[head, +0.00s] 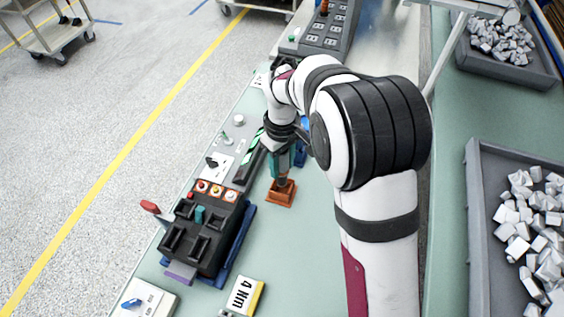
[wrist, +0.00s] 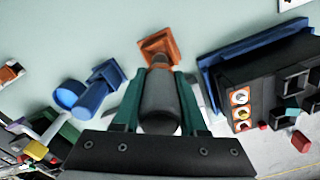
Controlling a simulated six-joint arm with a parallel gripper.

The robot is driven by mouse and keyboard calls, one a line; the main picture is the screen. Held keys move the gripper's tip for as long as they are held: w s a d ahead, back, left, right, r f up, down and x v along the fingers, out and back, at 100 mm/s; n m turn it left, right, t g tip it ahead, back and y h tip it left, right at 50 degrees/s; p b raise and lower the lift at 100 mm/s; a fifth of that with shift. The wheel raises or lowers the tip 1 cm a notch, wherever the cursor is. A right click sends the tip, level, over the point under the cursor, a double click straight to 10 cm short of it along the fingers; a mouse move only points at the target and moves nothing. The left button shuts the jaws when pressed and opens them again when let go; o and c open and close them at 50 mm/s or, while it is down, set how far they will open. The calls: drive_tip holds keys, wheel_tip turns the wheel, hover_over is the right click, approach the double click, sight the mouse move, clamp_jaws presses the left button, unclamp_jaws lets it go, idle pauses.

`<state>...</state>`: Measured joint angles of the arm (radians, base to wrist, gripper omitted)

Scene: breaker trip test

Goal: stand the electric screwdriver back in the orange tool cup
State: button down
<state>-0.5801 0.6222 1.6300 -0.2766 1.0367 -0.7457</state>
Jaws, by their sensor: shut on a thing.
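My gripper (head: 287,160) points down, its green fingers shut on the dark grey body of the electric screwdriver (wrist: 160,104). The fingers also show on both sides of it in the wrist view (wrist: 160,100). The orange tool cup (head: 280,195) stands on the green bench straight below the gripper; it also shows beyond the screwdriver in the wrist view (wrist: 168,46). The screwdriver's lower end (head: 283,182) lines up with the cup's mouth. Whether it is inside or just above the rim I cannot tell.
A black breaker block (head: 205,235) in a blue holder stands left of the cup, with a red-handled lever beside it. A blue holder (wrist: 98,88) is close on the cup's other side. Bins of white parts are at right.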

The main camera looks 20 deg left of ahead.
sight(282, 178)
drive_tip(key=shift+f, duration=2.65)
drive_tip(key=shift+c, duration=1.9)
unclamp_jaws()
wheel_tip(282, 178, up, 15)
drive_tip(key=shift+r, duration=0.4)
